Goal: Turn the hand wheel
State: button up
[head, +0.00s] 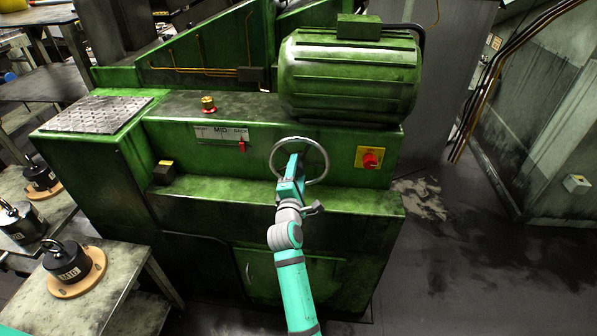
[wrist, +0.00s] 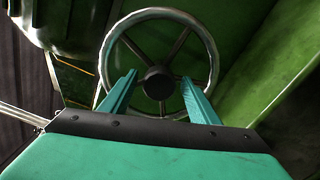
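The hand wheel (head: 322,155) is a silver ring on the front of the green machine, below the ribbed motor housing. In the wrist view the hand wheel (wrist: 159,14) shows its thin spokes and dark hub. My gripper (head: 296,160) is in front of the wheel, over its left part in the head view. In the wrist view my gripper (wrist: 160,92) is open, with its teal fingers apart on either side of the hub. The fingertips overlap the lower part of the ring. I cannot tell whether they touch it.
A red knob on a yellow plate (head: 370,158) is right of the wheel. A scale marked MID (head: 220,132) with a red pointer is to the left. Black weights (head: 66,259) stand at left. Floor at right is clear.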

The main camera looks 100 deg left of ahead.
jog(key=shift+w+r, duration=0.1)
jog(key=shift+d, duration=0.5)
jog(key=d, duration=0.9)
jog(key=shift+d, duration=0.4)
dwell(0.4)
